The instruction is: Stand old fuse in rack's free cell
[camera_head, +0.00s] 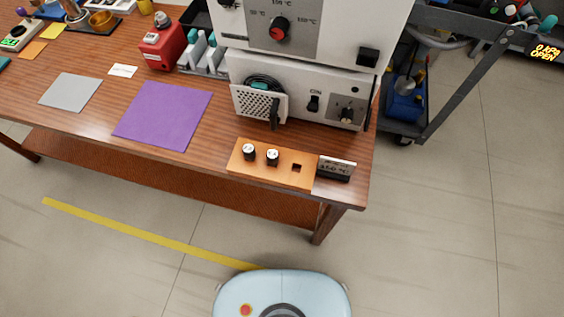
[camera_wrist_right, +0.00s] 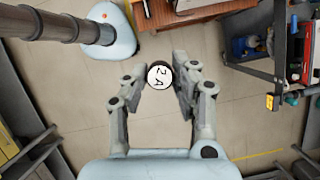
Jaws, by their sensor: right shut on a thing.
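The orange rack (camera_head: 240,166) lies at the table's front right corner in the head view. Two dark fuses with white tops, a left one (camera_head: 249,152) and a right one (camera_head: 272,158), stand in it. Its free cell (camera_head: 297,167) is a dark square hole at the right. In the right wrist view my right gripper (camera_wrist_right: 160,78) is shut on a dark round fuse (camera_wrist_right: 159,77) with a white top marked "2 A". It holds the fuse over the floor, away from the table. My left gripper is in neither view.
A white oven (camera_head: 310,95) with a perforated panel (camera_head: 256,104) stands behind the rack. A purple mat (camera_head: 163,115) lies left. A dark cart (camera_head: 435,110) stands right of the table (camera_head: 215,155).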

